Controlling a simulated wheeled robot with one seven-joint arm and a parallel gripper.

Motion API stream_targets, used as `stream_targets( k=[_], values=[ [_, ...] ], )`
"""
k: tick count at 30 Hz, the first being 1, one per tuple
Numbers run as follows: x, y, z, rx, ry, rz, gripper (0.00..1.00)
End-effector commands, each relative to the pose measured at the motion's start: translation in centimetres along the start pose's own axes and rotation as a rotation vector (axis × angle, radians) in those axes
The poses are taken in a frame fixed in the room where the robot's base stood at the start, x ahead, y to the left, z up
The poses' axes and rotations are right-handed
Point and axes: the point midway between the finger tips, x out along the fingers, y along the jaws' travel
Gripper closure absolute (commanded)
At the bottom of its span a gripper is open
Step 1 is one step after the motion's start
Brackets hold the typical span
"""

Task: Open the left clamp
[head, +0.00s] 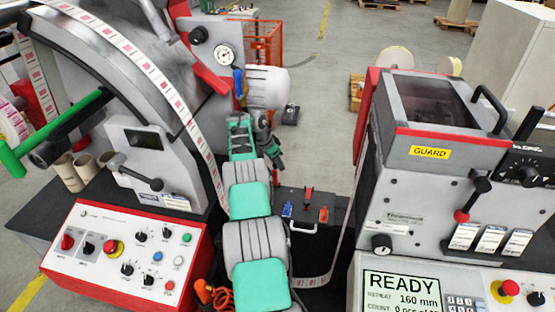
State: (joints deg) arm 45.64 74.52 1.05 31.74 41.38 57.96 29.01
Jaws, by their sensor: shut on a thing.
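My gripper (278,160) is small and dark at the far end of my grey and green arm, in the middle of the head view. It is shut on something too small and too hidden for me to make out. On the left machine, a dark lever (140,178) with a grey end slants below a small display. It stands well to the left of my gripper, apart from it. No label marks it, so I cannot tell if it is the left clamp. A black lever with a red knob (470,200) is on the right machine.
A printed label web (150,70) curves down the left machine, beside my arm. A red-edged control panel (128,255) is at lower left. The right machine has a guard box (445,120). Open floor lies behind.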

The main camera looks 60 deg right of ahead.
Motion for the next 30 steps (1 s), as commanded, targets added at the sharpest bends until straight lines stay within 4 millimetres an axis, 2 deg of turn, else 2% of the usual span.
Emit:
stream_targets(
  k=[1,11,12,17,30],
  values=[
    [-1.14,-1.45,-0.3,-0.016,0.018,-0.039,1.0],
    [-1.41,-1.62,-0.48,-0.014,0.02,-0.044,1.0],
    [-1.44,-1.63,-0.5,-0.013,0.02,-0.045,0.66],
    [-1.37,-1.48,-0.71,-0.01,0.02,-0.043,0.53],
    [-1.01,-1.09,-0.84,-0.006,0.017,-0.034,0.52]
  ],
)
